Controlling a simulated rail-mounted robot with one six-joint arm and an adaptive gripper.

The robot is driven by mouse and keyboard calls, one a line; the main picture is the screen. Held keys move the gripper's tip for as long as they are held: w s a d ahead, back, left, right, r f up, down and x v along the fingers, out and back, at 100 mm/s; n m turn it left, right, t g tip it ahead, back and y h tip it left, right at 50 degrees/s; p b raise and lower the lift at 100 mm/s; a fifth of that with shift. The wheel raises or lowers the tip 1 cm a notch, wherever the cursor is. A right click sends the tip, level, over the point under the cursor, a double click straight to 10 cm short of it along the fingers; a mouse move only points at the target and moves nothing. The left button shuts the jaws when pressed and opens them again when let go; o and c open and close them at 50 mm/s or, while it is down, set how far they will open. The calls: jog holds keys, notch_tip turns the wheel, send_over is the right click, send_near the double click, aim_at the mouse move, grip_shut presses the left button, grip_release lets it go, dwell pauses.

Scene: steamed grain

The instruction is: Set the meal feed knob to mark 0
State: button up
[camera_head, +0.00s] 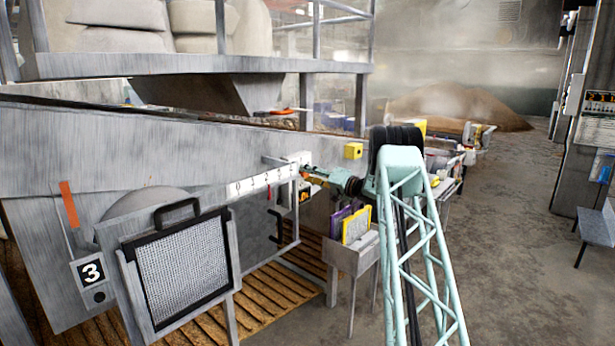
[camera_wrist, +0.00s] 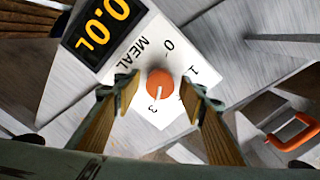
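The meal feed knob (camera_wrist: 160,83) is a round orange knob on a white plate labelled MEAL, seen in the wrist view. Its white pointer line points down the picture, toward the 3. Mark 0 (camera_wrist: 170,44) is printed above the knob, mark 1 (camera_wrist: 193,70) to its right, and mark 3 (camera_wrist: 152,110) just below. No 2 is readable. My gripper (camera_wrist: 163,90) is open, with one finger on each side of the knob and a visible gap on both sides. In the head view my gripper (camera_head: 307,171) is at the panel, and I cannot make out the knob there.
A display (camera_wrist: 101,24) beside the plate reads 0.0L in orange digits. An orange handle (camera_wrist: 294,132) shows at the right of the wrist view. In the head view, a stand with yellow and purple frames (camera_head: 356,226) is below my arm. Open floor (camera_head: 515,240) lies right.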

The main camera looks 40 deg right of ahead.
jog(key=shift+c, duration=0.7)
jog(key=c, duration=0.7)
